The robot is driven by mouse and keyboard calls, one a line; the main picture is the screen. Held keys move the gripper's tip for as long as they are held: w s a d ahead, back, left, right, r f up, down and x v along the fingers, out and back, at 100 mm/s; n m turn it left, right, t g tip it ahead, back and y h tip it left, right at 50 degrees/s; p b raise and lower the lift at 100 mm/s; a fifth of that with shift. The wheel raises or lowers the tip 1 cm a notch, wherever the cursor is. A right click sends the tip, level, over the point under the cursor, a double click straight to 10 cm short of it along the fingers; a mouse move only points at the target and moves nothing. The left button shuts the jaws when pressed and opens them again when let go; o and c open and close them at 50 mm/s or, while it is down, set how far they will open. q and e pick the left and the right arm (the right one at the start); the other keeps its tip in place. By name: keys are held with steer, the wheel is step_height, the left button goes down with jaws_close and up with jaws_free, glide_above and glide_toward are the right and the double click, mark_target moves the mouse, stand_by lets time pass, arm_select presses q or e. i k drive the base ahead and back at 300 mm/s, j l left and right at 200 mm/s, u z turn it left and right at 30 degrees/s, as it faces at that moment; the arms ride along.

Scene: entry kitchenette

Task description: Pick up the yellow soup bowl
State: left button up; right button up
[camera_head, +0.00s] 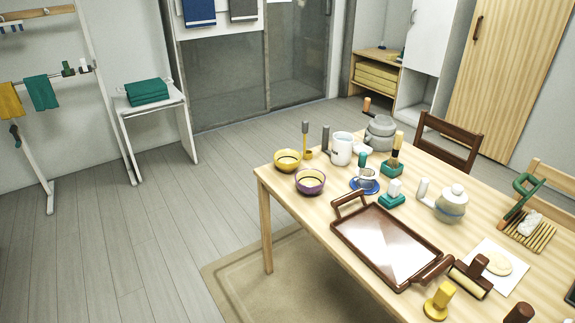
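The yellow soup bowl (288,161) stands upright on the far left corner of the wooden table (262,174). A purple bowl (310,182) with a yellowish inside stands just in front of it and to the right. A yellow item with a grey upright handle (306,143) is close to the bowl's right side. Neither of my grippers shows in the head view.
A brown tray (345,241) lies on the table's near left part. Open floor (110,240) lies left of the table.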

mark_target(286, 161)
steer(key=i+z, duration=0.1)
steer(key=z, duration=0.45)
steer(key=i+j+z, duration=0.55)
steer(key=i+j, duration=0.15)
steer(key=j, duration=0.2)
steer(key=i+j+z, duration=0.1)
steer(key=j, duration=0.3)
steer(key=i+j, duration=0.2)
steer(key=j, duration=0.2)
steer(key=i+j+z, duration=0.1)
steer(key=j, duration=0.25)
steer(key=i+j, duration=0.15)
steer(key=j, duration=0.25)
